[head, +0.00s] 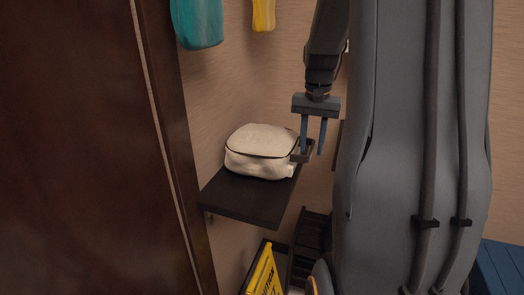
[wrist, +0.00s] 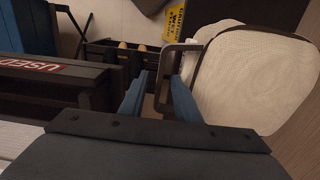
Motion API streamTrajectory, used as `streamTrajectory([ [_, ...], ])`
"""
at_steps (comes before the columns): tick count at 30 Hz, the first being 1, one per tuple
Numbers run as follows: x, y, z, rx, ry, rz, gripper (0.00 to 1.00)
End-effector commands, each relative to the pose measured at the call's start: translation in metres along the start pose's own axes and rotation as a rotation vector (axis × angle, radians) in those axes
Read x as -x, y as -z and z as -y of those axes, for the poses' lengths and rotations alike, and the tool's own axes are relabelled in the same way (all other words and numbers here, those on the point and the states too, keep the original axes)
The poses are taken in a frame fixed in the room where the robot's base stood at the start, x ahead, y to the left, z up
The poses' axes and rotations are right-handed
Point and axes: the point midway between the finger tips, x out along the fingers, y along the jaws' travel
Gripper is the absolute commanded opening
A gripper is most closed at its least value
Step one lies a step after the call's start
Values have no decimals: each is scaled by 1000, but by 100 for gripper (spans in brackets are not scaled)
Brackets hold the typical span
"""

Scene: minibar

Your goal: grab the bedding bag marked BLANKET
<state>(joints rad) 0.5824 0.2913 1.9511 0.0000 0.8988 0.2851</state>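A cream zipped bag (head: 262,142) with dark piping sits on a dark wall shelf (head: 245,197). I cannot read any marking on it. A grey loop handle (head: 303,154) sticks out from its right side. My gripper (head: 312,146) points down at this handle with its two blue fingers apart. In the wrist view the bag (wrist: 258,78) fills the right side, and the handle (wrist: 167,62) reaches between the fingertips. One finger appears inside the loop and the other outside. Whether either finger touches the handle I cannot tell.
A teal item (head: 198,22) and a yellow item (head: 263,14) hang above. A dark wooden panel (head: 85,150) stands at left. Below the shelf are a yellow sign (head: 262,272) and dark bins. A dark rack labelled USED (wrist: 45,70) shows in the wrist view.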

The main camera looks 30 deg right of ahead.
Motion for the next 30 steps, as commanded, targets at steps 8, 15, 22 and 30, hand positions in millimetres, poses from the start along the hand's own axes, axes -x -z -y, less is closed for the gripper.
streamTrajectory([
  [8, -30, -1, -1, 2, -1, 5, 30],
  [15, -56, 0, 0, 3, -1, 2, 30],
  [22, -59, 0, 0, 3, 0, 0, 30],
  [30, -59, 0, 0, 3, 0, 0, 0],
])
